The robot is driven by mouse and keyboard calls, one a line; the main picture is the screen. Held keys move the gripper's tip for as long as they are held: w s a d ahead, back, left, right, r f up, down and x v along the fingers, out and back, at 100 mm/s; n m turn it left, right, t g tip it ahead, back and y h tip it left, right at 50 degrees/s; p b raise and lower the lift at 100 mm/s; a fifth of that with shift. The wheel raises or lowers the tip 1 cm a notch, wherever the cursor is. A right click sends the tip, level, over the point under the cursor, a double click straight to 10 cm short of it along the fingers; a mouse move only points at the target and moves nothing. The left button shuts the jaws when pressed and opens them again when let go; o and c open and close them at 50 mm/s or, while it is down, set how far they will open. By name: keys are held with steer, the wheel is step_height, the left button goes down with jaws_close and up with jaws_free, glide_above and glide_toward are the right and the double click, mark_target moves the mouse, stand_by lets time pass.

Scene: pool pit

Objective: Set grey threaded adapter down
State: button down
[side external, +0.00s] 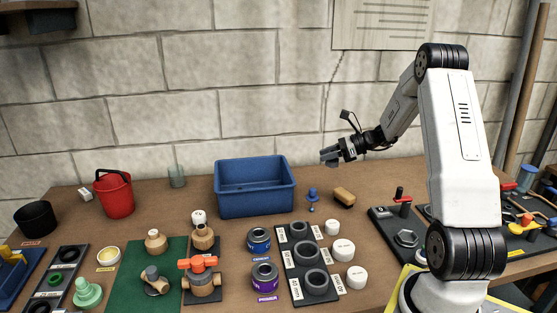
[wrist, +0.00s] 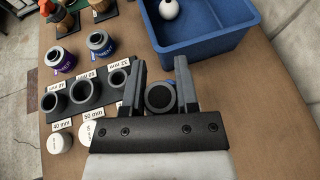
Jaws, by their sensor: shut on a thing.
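The grey threaded adapter (wrist: 160,97) shows end-on in the wrist view as a round grey ring with a dark centre. It sits between the two fingers of my gripper (wrist: 160,70), which is shut on it. In the side view my gripper (side external: 331,155) is raised above the bench, to the right of the blue bin (side external: 255,206). The adapter is hard to tell from the fingers there. Its threads cannot be made out.
The blue bin also shows in the wrist view (wrist: 212,45) with a white round thing in it. A rack of dark size-labelled sockets (side external: 309,267), white caps (side external: 343,249) and a wooden-backed brush (side external: 344,196) are nearby. Bare bench (side external: 385,185) lies right of the brush.

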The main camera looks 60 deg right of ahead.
mark_target(327, 165)
steer(key=shift+f, duration=2.3)
steer(key=shift+w+f, duration=0.1)
steer(key=w+d+f, duration=0.2)
steer(key=w, duration=0.1)
steer(key=w+d+f, duration=0.2)
steer(key=w+f, duration=0.1)
steer(key=w+d+f, duration=0.2)
steer(key=w+f, duration=0.1)
steer(key=w, duration=0.1)
steer(key=shift+w+d, duration=0.1)
steer(key=shift+d, duration=0.2)
steer(key=shift+w+d+f, duration=0.35)
steer(key=shift+w+f, duration=0.15)
steer(key=shift+f, duration=0.15)
steer(key=shift+w+d+f, duration=0.1)
steer(key=shift+w+f, duration=0.1)
steer(key=shift+f, duration=1.55)
steer(key=shift+f, duration=0.15)
